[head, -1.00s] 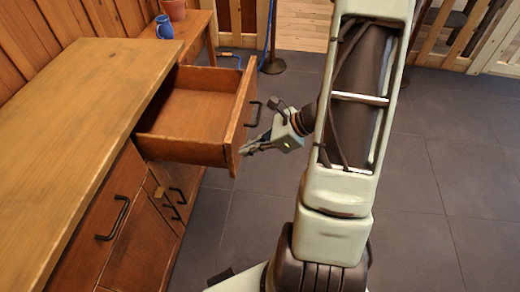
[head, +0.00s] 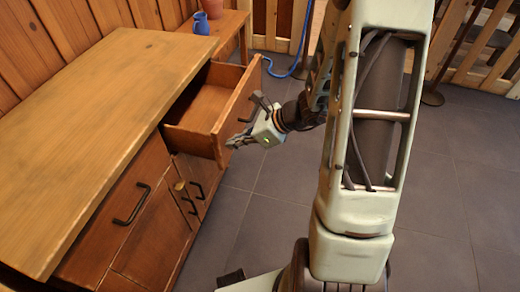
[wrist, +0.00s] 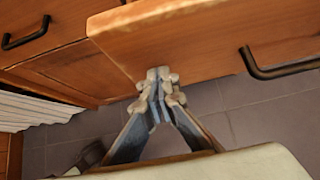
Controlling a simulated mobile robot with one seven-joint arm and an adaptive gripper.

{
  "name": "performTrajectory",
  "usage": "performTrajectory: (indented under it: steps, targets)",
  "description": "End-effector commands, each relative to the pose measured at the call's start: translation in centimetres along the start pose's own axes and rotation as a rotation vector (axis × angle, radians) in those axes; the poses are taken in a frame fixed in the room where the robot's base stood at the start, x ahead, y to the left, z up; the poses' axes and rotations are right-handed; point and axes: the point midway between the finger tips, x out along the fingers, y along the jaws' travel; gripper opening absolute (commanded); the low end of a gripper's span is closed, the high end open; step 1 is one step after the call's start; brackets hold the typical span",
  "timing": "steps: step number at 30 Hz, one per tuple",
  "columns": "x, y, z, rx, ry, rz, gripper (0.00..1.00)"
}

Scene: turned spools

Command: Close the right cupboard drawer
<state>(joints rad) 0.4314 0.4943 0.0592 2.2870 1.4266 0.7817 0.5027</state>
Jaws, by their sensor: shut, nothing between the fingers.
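The right cupboard drawer (head: 214,112) stands partly open at the far end of the wooden cupboard (head: 100,95). Its inside looks empty where I can see it. My gripper (head: 233,143) is shut and empty at the near lower corner of the drawer front. In the wrist view my gripper (wrist: 160,80) points at the lower edge of the drawer front (wrist: 200,40), and the fingertips overlap that edge. I cannot tell for sure whether they touch it. The drawer's dark handle (wrist: 280,65) is to the right, apart from the fingers.
A blue mug (head: 201,23) and a terracotta pot (head: 213,8) stand on a small side table (head: 229,32) behind the cupboard. Closed fronts with dark handles (head: 131,204) are to the left.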

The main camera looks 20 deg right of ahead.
Motion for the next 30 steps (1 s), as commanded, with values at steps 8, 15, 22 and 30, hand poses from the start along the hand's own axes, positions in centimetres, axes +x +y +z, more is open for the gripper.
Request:
performTrajectory:
  steps: [8, 15, 22, 30]
  targets:
    - [7.0, 0.1, 6.4, -0.005, -0.003, 0.004, 0.0]
    - [11.1, 0.1, 10.2, -0.001, -0.002, 0.002, 0.0]
    - [13.0, 0.0, 12.1, -0.001, -0.001, 0.001, 0.0]
    - [13.5, 0.0, 12.7, 0.001, -0.003, 0.0, 0.0]
